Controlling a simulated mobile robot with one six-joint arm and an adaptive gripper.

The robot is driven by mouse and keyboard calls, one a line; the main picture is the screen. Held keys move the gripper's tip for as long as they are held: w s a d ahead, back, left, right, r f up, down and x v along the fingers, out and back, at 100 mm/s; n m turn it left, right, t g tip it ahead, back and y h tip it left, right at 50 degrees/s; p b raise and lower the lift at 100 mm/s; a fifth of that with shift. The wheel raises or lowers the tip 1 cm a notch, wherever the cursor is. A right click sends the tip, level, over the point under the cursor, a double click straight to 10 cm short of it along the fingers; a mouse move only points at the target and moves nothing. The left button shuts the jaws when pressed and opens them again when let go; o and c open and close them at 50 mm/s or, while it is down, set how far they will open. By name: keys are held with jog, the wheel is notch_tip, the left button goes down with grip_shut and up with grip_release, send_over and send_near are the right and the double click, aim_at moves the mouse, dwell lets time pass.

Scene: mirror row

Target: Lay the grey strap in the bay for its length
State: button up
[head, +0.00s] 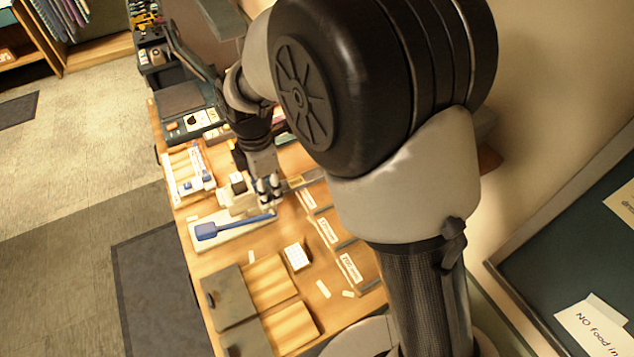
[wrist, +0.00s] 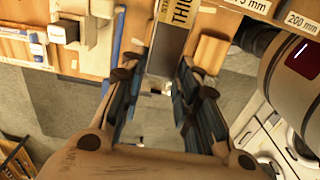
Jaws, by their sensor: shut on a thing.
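My gripper (head: 268,188) hangs over the back part of the wooden table in the head view. In the wrist view its dark fingers (wrist: 156,82) stand on either side of the grey strap (wrist: 167,48), and it is shut on it. The strap carries a pale label with black print, partly cut off, reading "THIC". In the head view a grey strip with a yellowish label (head: 297,181) sticks out to the right of the fingers. Labelled bays (head: 328,231) line the wall side of the table. The wrist view shows a "200 mm" label (wrist: 302,22) at the top right.
My arm hides much of the right side.

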aim_at(313, 174)
jog(key=w+d, duration=0.1)
jog(key=d, duration=0.2)
jog(key=w+d, duration=0.1)
jog(key=d, duration=0.2)
jog(key=w+d, duration=0.2)
jog(key=d, duration=0.1)
jog(key=shift+w+d, duration=0.1)
jog(key=shift+d, duration=0.25)
jog(key=f, duration=0.2)
jog(key=shift+w+d+f, duration=0.15)
jog(key=shift+d+f, duration=0.2)
jog(key=shift+d, duration=0.05)
jog(key=shift+a+f, duration=0.1)
jog(key=shift+f, duration=0.4)
jog(key=f, duration=0.3)
jog(key=shift+d+f, duration=0.15)
jog(key=shift+d, duration=0.05)
jog(key=shift+w, duration=0.15)
jog(key=shift+f, duration=0.1)
jog(key=o, duration=1.2)
jog(key=shift+c, duration=0.2)
